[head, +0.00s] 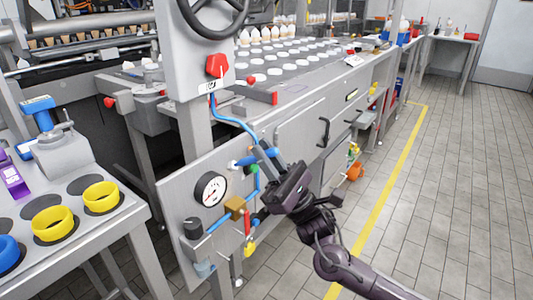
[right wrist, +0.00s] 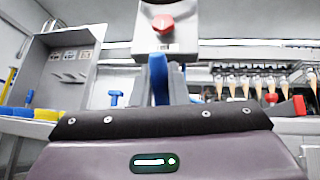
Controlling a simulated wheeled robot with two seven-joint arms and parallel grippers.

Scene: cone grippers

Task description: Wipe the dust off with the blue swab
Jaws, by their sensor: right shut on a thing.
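My right gripper (head: 262,152) reaches in from the lower right and is in front of the grey machine panel, by the blue hose. It is shut on a blue thing, which looks like the blue swab (head: 244,161); it lies crosswise at the fingers, with a pale end to the left. In the right wrist view the blue swab (right wrist: 175,84) shows between and beside the grey fingers, and its far end is hidden. I cannot make out any dust. My left gripper is not in view.
The panel carries a pressure gauge (head: 210,189), hoses and valves close to my gripper. A red knob (head: 217,65) and a handwheel (head: 213,12) are above. A side table at left holds yellow rings (head: 53,223) and a blue-handled tool (head: 38,110). The tiled floor at right is clear.

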